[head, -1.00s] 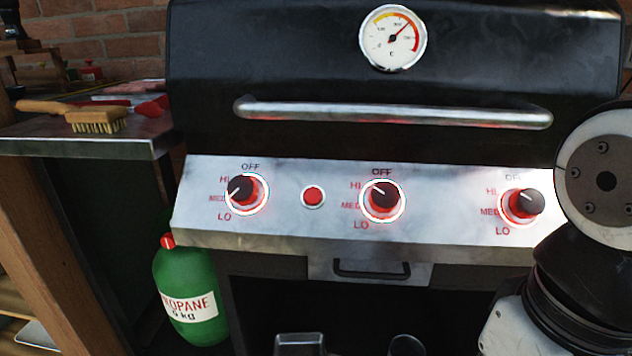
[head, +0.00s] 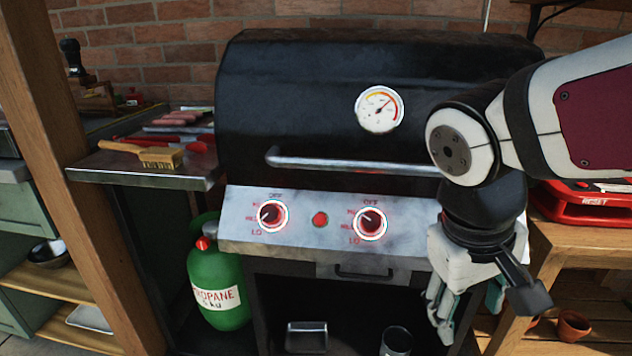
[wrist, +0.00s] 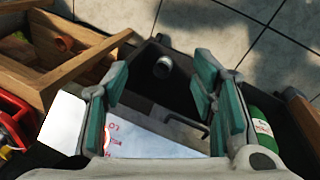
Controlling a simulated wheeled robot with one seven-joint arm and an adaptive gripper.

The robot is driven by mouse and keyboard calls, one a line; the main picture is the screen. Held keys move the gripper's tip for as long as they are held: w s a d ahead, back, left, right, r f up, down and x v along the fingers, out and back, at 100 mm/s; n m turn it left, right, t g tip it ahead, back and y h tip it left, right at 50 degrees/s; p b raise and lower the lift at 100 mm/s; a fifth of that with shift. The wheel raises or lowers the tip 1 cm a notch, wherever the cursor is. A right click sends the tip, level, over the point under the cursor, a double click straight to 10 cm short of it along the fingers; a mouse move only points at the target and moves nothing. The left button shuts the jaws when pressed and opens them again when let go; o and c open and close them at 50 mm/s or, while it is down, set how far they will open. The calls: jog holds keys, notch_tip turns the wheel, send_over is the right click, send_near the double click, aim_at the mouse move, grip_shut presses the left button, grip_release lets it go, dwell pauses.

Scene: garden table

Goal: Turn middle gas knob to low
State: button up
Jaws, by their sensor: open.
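The steel control panel (head: 298,235) is on the front of a black grill. The middle gas knob (head: 370,222) is black with a red ring, and its white mark points to the upper left, near HI. The left knob (head: 272,215) points to the lower left. The right knob is hidden behind my arm. My gripper (head: 460,310) hangs fingers down in front of the panel's right part, right of the middle knob and apart from it. In the wrist view my gripper (wrist: 160,75) is open and empty, with red lettering on the panel (wrist: 165,147) below.
The lid handle (head: 350,162) juts out above the panel. A green propane bottle (head: 217,290) stands lower left. A brush (head: 160,157) lies on the left side shelf. A red device (head: 580,205) sits on the wooden table at right. The space before the middle knob is clear.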

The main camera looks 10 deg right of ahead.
jog(key=w+r+n+t+h+p, duration=0.1)
jog(key=w+r+h+p, duration=0.1)
jog(key=w+r+p, duration=0.55)
notch_tip(320, 180, up, 2)
jog(key=n+t+p, duration=0.4)
jog(key=n+p, duration=0.4)
jog(key=p, duration=1.5)
send_over(370, 219)
jog(key=s+a, duration=0.6)
jog(key=x, duration=0.6)
jog(key=b+x, duration=0.1)
jog(key=x, duration=0.6)
jog(key=shift+d+r, duration=0.1)
jog(key=shift+d, duration=0.15)
jog(key=c, duration=1.1)
